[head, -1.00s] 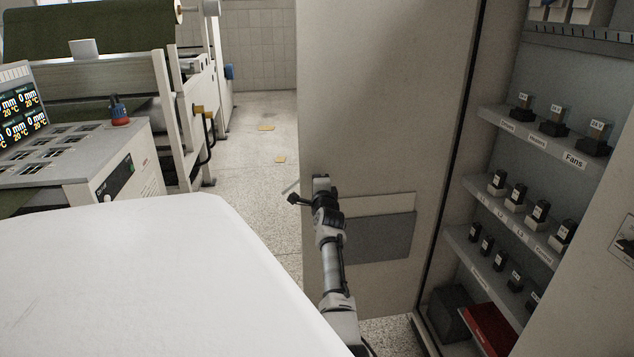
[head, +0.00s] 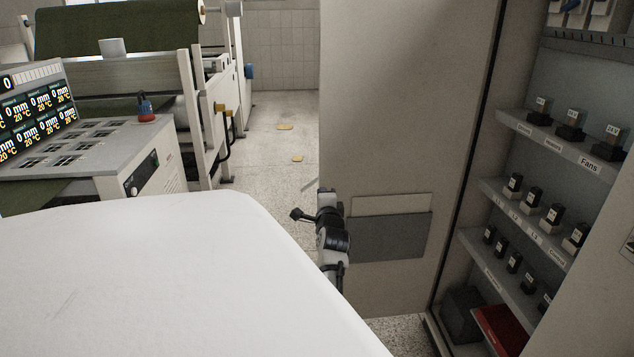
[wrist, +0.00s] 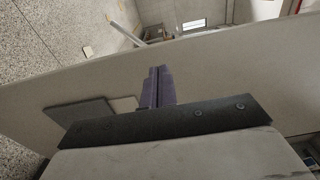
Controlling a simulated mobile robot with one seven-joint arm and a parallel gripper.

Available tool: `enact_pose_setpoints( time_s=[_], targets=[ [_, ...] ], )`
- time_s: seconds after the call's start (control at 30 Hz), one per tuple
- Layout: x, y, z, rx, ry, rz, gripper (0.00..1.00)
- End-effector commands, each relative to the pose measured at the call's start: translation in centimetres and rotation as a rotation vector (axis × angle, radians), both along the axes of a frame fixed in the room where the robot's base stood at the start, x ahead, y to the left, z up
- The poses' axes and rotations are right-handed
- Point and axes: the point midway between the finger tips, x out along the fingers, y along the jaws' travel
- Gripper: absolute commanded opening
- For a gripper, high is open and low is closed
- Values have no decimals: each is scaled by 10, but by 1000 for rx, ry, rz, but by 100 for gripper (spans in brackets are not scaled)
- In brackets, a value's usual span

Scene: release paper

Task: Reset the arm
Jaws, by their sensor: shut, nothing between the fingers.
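My arm (head: 332,235) stands to the right of my white body top in the head view, in front of the grey cabinet door. Its lower part is hidden behind the white top. In the wrist view my gripper (wrist: 157,72) shows as dark purple fingers pressed together, with nothing between them. The grey door panel lies beyond the fingers in that view. The gripper's fingertips are too small to make out clearly in the head view.
The open cabinet door (head: 410,120) is close behind the arm. Cabinet shelves (head: 545,135) with several labelled black parts are at right; a red object (head: 500,328) lies low. A machine with a control panel (head: 85,145) stands at left.

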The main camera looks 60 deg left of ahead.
Motion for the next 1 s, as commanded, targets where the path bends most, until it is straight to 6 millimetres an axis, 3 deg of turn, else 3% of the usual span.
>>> enact_pose_setpoints(
  time_s=[0.1,0.27,0.57,0.67,0.77,0.9,1.0],
  targets=[
    [-16,-6,-2,-1,-1,1,0],
    [-25,-11,-1,-2,1,0,0],
    [-27,-12,-1,-2,1,-1,0],
    [-22,-18,12,12,-42,-13,0],
    [-11,-37,49,47,-175,-47,0],
    [-4,-87,133,120,-501,-142,0],
    [-15,-133,194,174,-759,-233,0]
  ],
)
